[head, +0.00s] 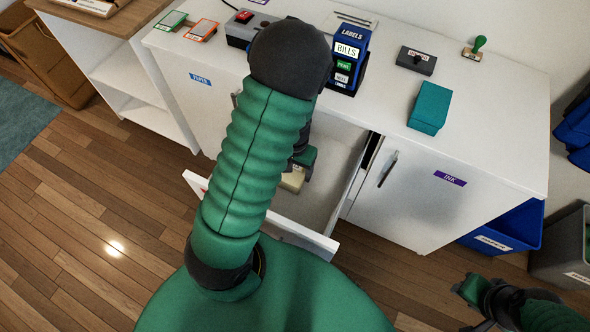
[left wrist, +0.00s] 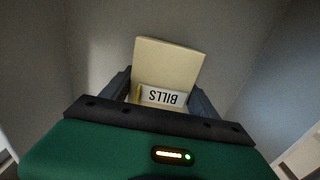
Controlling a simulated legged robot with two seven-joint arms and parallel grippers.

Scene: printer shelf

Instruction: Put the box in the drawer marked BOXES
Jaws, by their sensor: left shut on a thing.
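A cream box (head: 293,179) with a white label reading BILLS sits low inside an open white drawer (head: 318,240). It also shows in the left wrist view (left wrist: 168,62), with the label upside down. My left gripper (head: 297,168) reaches down into the drawer and is shut on this box; its two dark fingers stand on either side of it in the wrist view. The drawer's front is mostly hidden behind my left arm, and I cannot read its marking. My right gripper (head: 470,290) is at the lower right, away from the drawer; its jaws are unclear.
On the white counter (head: 490,110) stand a blue label holder (head: 349,60) reading BILLS, a teal box (head: 430,106), a dark stapler-like block (head: 416,60) and a green-handled stamp (head: 475,48). A cabinet door marked INK (head: 450,178) is right of the drawer. Blue and grey bins stand further right.

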